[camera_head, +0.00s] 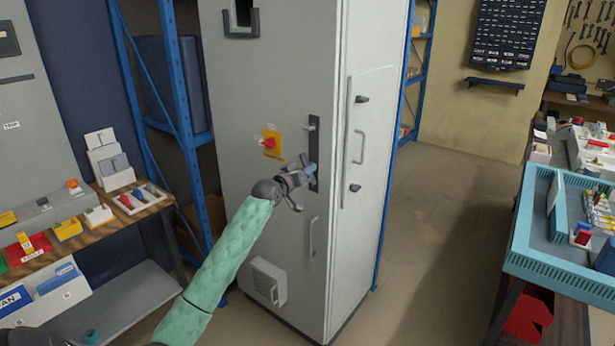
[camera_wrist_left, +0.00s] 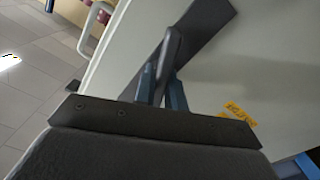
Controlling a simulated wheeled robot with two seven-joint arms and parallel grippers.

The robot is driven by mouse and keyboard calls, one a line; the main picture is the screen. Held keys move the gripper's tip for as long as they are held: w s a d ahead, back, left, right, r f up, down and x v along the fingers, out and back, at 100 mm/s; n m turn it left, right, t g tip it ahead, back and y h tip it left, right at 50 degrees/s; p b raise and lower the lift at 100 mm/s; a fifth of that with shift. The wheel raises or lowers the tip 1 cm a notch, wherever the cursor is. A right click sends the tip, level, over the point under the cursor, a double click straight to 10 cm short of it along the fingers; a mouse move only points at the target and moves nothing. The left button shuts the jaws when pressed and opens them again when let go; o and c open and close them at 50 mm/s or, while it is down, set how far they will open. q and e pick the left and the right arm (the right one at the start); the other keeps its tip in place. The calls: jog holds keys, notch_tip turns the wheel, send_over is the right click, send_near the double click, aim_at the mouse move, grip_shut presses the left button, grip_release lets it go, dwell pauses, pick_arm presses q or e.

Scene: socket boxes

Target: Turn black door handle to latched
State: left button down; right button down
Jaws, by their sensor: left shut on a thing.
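The black door handle (camera_wrist_left: 172,48) sits on a long dark plate (camera_head: 313,135) on the front of a tall grey cabinet (camera_head: 260,95). My left gripper (camera_head: 308,172) is at the lower part of this plate, its fingers shut on the handle. In the left wrist view the two blue-grey fingers (camera_wrist_left: 160,86) close around the handle, which shows at an angle to its dark plate (camera_wrist_left: 208,22). The gripper hides part of the handle, so I cannot tell its exact turn. My right gripper is not in view.
A red switch on a yellow plate (camera_head: 271,144) is left of the handle. A grey pull bar (camera_head: 311,237) and a vent (camera_head: 268,281) are below. Blue shelving (camera_head: 182,100) stands left. A blue tray (camera_head: 540,262) on a bench is right. The floor between is clear.

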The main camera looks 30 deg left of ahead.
pick_arm(q)
jog(key=m+b, duration=0.1)
jog(key=m, duration=0.2)
jog(key=shift+f, duration=0.1)
jog(key=shift+m, duration=1.1)
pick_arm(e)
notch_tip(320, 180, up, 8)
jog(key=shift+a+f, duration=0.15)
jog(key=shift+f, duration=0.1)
pick_arm(q)
jog(key=c, duration=1.5)
grip_release()
jog(key=shift+o, duration=0.2)
